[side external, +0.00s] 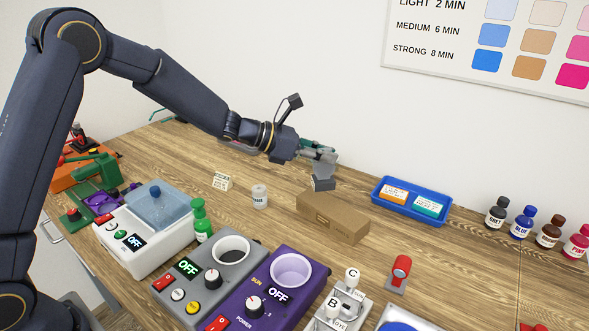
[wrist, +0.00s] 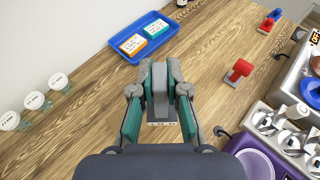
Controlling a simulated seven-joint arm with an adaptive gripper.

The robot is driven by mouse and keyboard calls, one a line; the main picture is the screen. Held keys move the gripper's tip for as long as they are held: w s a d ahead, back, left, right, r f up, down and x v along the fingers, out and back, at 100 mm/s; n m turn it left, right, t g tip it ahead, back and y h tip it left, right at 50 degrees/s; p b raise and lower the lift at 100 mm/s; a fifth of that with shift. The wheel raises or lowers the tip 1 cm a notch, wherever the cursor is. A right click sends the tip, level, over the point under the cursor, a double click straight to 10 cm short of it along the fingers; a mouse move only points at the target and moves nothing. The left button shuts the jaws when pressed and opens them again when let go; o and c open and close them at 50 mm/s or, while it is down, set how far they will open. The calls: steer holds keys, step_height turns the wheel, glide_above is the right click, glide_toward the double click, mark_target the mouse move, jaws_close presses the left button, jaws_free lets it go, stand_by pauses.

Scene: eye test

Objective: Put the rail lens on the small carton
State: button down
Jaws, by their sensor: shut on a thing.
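The rail lens (side external: 323,183), a small grey piece with a dark lower block, is in my gripper (side external: 318,156). In the wrist view the grey rail lens (wrist: 160,95) sits between the two fingertips (wrist: 160,84), which are shut on it. The likely small carton is the brown cardboard box (side external: 333,217), closed and lying on the table. In the side view the rail lens shows just behind and above the carton's far edge. I cannot tell its height or whether it touches anything. I cannot make out the carton in the wrist view.
A blue tray (side external: 447,216) with orange and teal boxes is to the right. A red piece on a grey base (side external: 398,272) stands in front. Grey (side external: 195,296) and purple (side external: 252,320) devices fill the foreground.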

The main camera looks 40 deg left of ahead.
steer(key=shift+w+d+f, duration=0.15)
steer(key=shift+w+f, duration=0.6)
steer(key=shift+f, duration=0.7)
steer(key=shift+w+d+f, duration=0.15)
steer(key=shift+w+f, duration=0.65)
steer(key=shift+f, duration=0.7)
steer(key=shift+w+d+f, duration=0.15)
steer(key=shift+w+f, duration=0.6)
steer(key=shift+f, duration=0.7)
steer(key=shift+f, duration=0.1)
steer(key=c, duration=1.2)
jaws_free()
